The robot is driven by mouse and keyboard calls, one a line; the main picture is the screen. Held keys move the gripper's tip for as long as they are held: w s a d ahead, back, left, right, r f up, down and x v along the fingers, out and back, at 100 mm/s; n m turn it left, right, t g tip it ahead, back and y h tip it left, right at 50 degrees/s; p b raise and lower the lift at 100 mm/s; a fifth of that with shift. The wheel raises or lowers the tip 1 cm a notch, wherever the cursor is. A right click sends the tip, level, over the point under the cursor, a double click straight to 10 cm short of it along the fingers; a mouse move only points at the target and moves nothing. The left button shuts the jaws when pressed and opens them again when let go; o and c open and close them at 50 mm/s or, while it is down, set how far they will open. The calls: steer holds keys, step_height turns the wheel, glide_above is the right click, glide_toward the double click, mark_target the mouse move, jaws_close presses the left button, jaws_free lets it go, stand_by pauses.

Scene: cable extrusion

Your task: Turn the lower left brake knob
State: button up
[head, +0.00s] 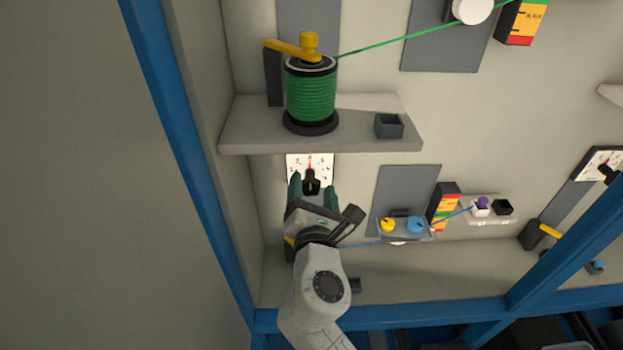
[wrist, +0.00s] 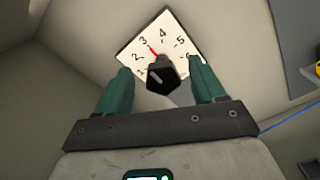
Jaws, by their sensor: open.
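The lower left brake knob is black, in front of a white dial with numbers and a red pointer. In the head view the knob (head: 311,183) sits below the dial (head: 310,163), under the left shelf. In the wrist view the knob (wrist: 161,80) stands before the dial (wrist: 158,42), whose red pointer is near 3. My gripper (head: 312,188) has green fingers, also in the wrist view (wrist: 160,82). It is open, with one finger on each side of the knob and a visible gap to each. Whether the knob lies fully between the fingertips in depth is hard to tell.
A shelf (head: 240,135) with a green cable spool (head: 311,95) and a small grey box (head: 389,126) is just above. To the right are a yellow knob (head: 388,224) and a blue knob (head: 415,225). A blue frame post (head: 180,130) stands at left.

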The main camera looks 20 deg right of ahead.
steer(key=shift+x, duration=1.2)
steer(key=shift+c, duration=0.4)
steer(key=c, duration=0.9)
